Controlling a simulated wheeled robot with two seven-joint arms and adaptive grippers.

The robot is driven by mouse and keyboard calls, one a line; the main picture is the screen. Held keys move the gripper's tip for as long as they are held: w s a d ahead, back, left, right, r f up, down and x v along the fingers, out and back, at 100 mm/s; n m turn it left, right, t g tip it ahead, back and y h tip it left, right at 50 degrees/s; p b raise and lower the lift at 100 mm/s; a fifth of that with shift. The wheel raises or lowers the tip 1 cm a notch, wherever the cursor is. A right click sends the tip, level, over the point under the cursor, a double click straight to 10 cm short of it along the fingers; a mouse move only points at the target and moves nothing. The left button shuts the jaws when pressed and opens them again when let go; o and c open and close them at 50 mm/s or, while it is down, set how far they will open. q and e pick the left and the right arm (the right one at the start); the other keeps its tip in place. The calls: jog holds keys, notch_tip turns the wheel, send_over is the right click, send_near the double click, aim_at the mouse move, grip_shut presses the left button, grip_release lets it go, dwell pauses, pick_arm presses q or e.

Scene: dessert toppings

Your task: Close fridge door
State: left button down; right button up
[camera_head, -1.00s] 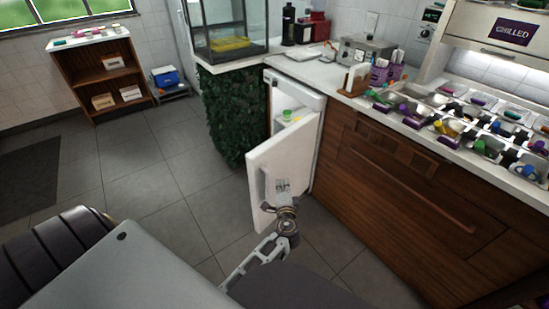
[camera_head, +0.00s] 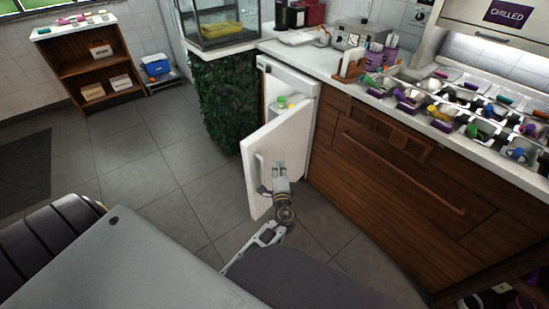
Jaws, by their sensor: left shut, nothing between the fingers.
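The small white fridge (camera_head: 290,75) stands under the counter in the middle of the head view. Its white door (camera_head: 267,150) is partly open and swings out toward me. A green-lidded item (camera_head: 282,102) shows inside, behind the door's top edge. A grey handle (camera_head: 259,172) runs down the outer face of the door. My left gripper (camera_head: 278,168) is in front of the outer face, right of the handle, with its fingers shut and empty. I cannot tell whether it touches the door. My right gripper is not in view.
The wooden counter front (camera_head: 400,180) lies just right of the fridge, with trays of toppings on top. A leafy green panel (camera_head: 222,105) stands to its left. Grey tiled floor (camera_head: 180,160) is free to the left of the door.

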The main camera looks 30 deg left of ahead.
pick_arm(q)
send_near(268, 137)
jog(key=shift+w+d, duration=0.5)
jog(key=shift+d, duration=1.1)
jog(key=shift+w+a, duration=0.5)
jog(key=shift+a, duration=0.45)
jog(key=shift+w+a, duration=0.55)
jog(key=shift+a, duration=0.4)
jog(key=shift+w+a, duration=0.5)
jog(key=shift+a, duration=0.4)
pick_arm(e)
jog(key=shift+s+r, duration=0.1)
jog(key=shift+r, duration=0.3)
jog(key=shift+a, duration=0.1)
pick_arm(q)
jog(key=shift+a, duration=0.2)
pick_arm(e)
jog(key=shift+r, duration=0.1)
